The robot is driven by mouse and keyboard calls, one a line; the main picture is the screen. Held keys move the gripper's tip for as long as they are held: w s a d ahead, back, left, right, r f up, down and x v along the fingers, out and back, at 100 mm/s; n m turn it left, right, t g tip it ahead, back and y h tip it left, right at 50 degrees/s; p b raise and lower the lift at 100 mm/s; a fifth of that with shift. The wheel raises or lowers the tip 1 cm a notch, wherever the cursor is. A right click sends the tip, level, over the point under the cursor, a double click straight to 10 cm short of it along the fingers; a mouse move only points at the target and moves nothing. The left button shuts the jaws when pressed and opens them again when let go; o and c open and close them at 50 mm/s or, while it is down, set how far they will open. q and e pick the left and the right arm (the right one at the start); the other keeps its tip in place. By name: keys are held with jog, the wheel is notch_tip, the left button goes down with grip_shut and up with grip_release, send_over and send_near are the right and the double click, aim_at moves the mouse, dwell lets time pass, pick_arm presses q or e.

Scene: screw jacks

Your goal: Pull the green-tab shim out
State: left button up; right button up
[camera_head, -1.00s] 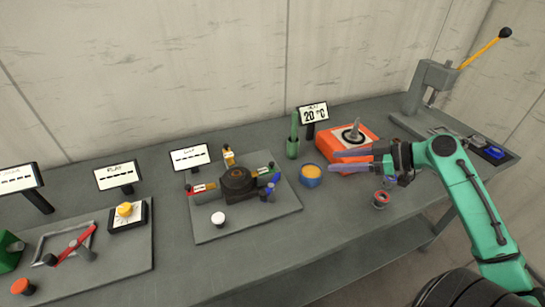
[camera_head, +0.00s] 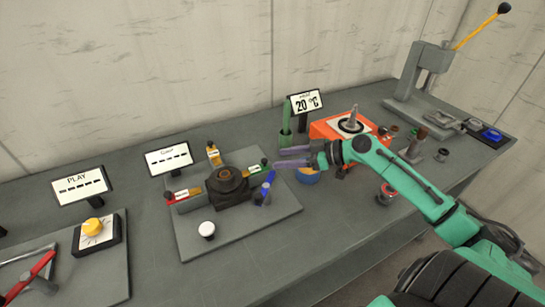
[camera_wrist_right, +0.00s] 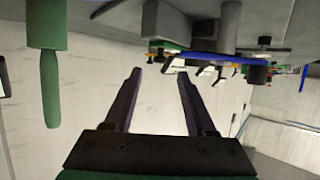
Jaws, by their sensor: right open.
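The green-tab shim (camera_head: 260,165) sticks out from the right rear side of a dark round block (camera_head: 228,183) on a grey base plate (camera_head: 195,245). A white label shows beside its green tip. My right gripper (camera_head: 279,157) is open and empty, its two fingers pointing left just right of the green tab. In the wrist view, the open fingers (camera_wrist_right: 160,72) have a gap between them, and the fixture shows upside down above and to the right. I cannot tell which small part there is the green tab. My left gripper is not in view.
A blue-handled piece (camera_head: 267,187) stands close in front of the green tab. Red-tipped (camera_head: 170,197) and yellow-tipped (camera_head: 213,150) shims are on other sides. A green holder (camera_head: 286,138), a blue-rimmed bowl (camera_head: 308,177) and an orange box (camera_head: 325,131) stand near my gripper.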

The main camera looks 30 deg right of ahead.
aim_at(266, 160)
jog(key=x, duration=0.4)
jog(key=shift+w, duration=0.1)
jog(key=shift+f, duration=0.1)
grip_shut()
dwell(1.2)
